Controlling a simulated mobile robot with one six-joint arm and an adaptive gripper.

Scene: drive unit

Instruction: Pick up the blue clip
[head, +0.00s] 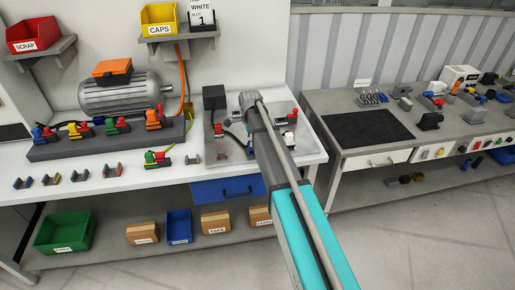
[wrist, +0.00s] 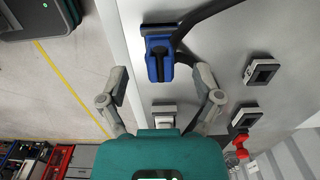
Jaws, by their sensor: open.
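The blue clip (wrist: 158,62) is in the wrist view, at the top middle on a light grey panel. A dark cable runs from its upper end to the right. My gripper (wrist: 161,88) is open and empty. Its two fingers stand apart, one left and one right of the clip's lower end, with gaps to both sides. I cannot tell how far above the panel they are. In the head view my arm crosses the right of the white bench, and the clip is not clearly visible there.
A small grey block (wrist: 164,112) lies below the clip. Dark square holders (wrist: 262,72) and a red clip (wrist: 240,143) are to the right. In the head view a motor (head: 124,94) and several coloured clips stand left; a second table (head: 335,100) is right.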

